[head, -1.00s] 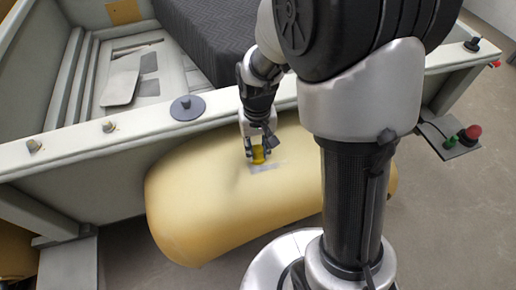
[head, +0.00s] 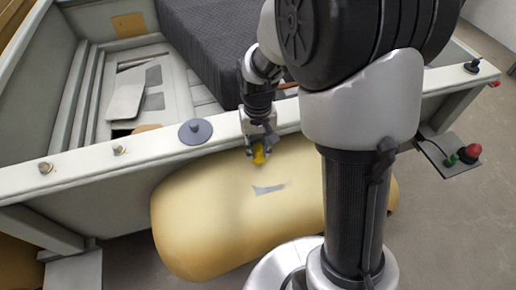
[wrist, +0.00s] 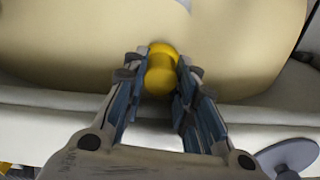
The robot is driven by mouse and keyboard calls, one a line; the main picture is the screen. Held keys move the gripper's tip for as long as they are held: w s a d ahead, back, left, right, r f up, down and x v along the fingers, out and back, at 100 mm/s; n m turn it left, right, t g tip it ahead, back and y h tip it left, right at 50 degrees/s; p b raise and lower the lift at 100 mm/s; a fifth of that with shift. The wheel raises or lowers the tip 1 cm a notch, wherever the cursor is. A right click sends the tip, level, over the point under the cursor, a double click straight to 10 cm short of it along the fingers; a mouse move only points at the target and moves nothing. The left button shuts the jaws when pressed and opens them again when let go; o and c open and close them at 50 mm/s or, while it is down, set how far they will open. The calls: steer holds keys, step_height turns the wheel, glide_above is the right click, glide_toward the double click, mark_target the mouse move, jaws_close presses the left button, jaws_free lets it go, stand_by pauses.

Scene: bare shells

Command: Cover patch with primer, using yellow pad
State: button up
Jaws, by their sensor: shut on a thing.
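My gripper (head: 259,154) is shut on the yellow pad (head: 259,156), which sticks out between the fingertips; the pad also shows in the wrist view (wrist: 161,70). The patch (head: 269,189) is a thin grey shape with a ragged edge on the front of a large tan rounded body (head: 200,215). The pad is above the patch in the head view, near the top of the tan body; whether it touches the surface I cannot tell. In the wrist view only a corner of the patch (wrist: 185,4) shows at the top edge. No primer container can be made out.
A pale rail (head: 95,160) runs behind the tan body, with several knobs and a round grey disc (head: 194,131) on it. A dark ribbed block (head: 205,45) lies beyond. A red button (head: 473,150) sits at right. Bare floor (head: 440,230) shows at right.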

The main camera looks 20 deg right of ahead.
mark_target(258, 148)
steer(key=shift+r+p, duration=0.95)
steer(key=shift+r, duration=0.6)
steer(key=shift+s, duration=0.1)
steer(key=shift+f, duration=0.1)
